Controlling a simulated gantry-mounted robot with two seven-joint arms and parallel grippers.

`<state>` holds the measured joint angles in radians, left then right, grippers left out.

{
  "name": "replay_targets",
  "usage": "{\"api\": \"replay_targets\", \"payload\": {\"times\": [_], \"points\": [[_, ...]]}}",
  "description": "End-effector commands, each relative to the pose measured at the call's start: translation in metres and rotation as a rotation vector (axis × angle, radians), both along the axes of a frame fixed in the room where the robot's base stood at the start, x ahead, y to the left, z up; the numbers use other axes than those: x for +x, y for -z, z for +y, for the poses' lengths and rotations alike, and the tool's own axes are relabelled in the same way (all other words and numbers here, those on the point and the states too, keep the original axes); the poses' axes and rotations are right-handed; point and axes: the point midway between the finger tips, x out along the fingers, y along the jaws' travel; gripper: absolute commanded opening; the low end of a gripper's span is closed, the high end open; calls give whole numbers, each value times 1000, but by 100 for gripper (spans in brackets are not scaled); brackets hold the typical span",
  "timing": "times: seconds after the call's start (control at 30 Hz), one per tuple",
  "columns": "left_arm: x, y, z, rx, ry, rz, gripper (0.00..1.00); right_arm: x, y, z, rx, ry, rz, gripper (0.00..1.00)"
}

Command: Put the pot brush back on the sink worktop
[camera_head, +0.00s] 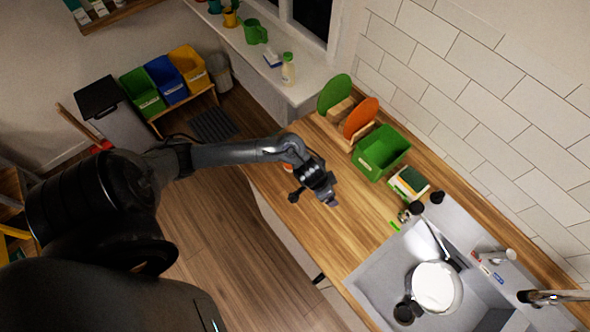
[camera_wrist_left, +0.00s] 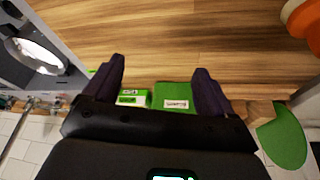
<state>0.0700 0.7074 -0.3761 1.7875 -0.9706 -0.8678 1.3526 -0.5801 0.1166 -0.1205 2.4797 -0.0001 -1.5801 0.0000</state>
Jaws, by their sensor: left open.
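I cannot pick out the pot brush for certain in either view. A thin bright green strip (camera_head: 394,225) lies on the wooden worktop (camera_head: 350,230) at the sink's edge; it is too small to identify. Small dark and metallic items (camera_head: 404,214) stand close to it. My left gripper (camera_head: 316,197) is open and empty above the worktop, left of the sink (camera_head: 385,265). Its two dark fingers are spread apart in the left wrist view (camera_wrist_left: 158,82), with bare wood beyond them. My right gripper is not in view.
A green bin (camera_head: 381,152), a green disc (camera_head: 334,93) and an orange disc (camera_head: 361,118) stand along the back. A green-and-white box (camera_head: 409,182) is near the sink. The sink holds a pan with white contents (camera_head: 437,288). An orange-and-white object (camera_wrist_left: 302,22) sits at the wrist view's edge.

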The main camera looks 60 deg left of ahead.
Motion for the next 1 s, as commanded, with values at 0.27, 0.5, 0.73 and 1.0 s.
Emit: {"api": "replay_targets", "payload": {"times": [0.27, 0.5, 0.73, 1.0], "points": [[-62, -66, -86, 67, 47, -140, 85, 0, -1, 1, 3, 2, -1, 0], [-130, -101, -67, 80, -10, -4, 85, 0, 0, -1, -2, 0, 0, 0], [-154, -110, -60, 69, -17, 53, 85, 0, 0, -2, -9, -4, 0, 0], [-154, -111, -60, 70, -15, 53, 85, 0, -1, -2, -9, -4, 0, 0]]}}
